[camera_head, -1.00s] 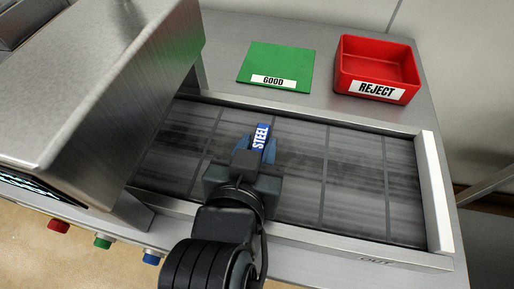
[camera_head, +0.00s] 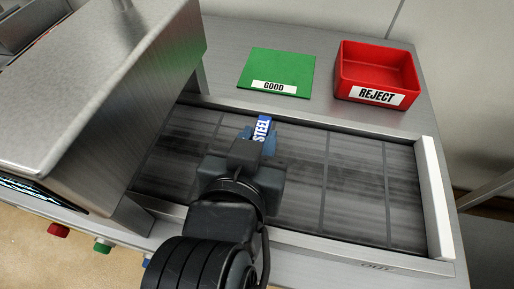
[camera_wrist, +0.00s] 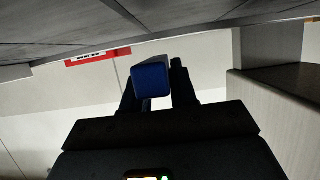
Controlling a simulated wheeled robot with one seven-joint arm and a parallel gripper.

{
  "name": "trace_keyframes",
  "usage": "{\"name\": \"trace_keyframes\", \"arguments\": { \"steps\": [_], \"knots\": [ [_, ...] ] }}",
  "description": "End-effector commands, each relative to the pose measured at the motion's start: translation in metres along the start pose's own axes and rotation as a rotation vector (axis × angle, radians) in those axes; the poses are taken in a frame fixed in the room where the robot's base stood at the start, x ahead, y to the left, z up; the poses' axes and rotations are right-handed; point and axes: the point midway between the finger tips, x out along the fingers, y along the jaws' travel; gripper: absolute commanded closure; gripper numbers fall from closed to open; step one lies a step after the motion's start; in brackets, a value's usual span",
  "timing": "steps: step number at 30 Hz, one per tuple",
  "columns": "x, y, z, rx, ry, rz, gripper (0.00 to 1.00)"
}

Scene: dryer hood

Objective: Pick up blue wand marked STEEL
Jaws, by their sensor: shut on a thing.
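The blue wand marked STEEL (camera_head: 262,128) shows in the head view, its white lettering facing up, at the tip of my gripper (camera_head: 260,138). My gripper is shut on the wand over the dark belt. In the wrist view the blue end of the wand (camera_wrist: 151,79) sits between the two dark fingers (camera_wrist: 155,90). Most of the wand's length is hidden by the gripper in the head view. The wrist view shows the belt at the top edge, apart from the wand.
The belt (camera_head: 350,190) has a raised end wall (camera_head: 435,200) at right. Behind it lie a green GOOD mat (camera_head: 278,68) and an open red REJECT bin (camera_head: 376,75). A metal hood (camera_head: 100,80) stands at left. Coloured buttons (camera_head: 58,230) line the front.

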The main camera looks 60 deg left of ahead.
Motion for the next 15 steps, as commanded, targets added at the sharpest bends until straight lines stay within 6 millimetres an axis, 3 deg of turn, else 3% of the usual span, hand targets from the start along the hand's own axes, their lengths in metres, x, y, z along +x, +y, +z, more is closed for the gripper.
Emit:
{"name": "trace_keyframes", "arguments": {
  "steps": [1,11,15],
  "knots": [
    [-0.004,0.0,-0.01,0.0,0.005,0.0,1.0],
    [-0.079,0.036,-0.021,0.004,0.003,0.002,1.0],
    [-0.094,0.041,-0.03,0.002,-0.005,0.0,1.0]
  ]
}}
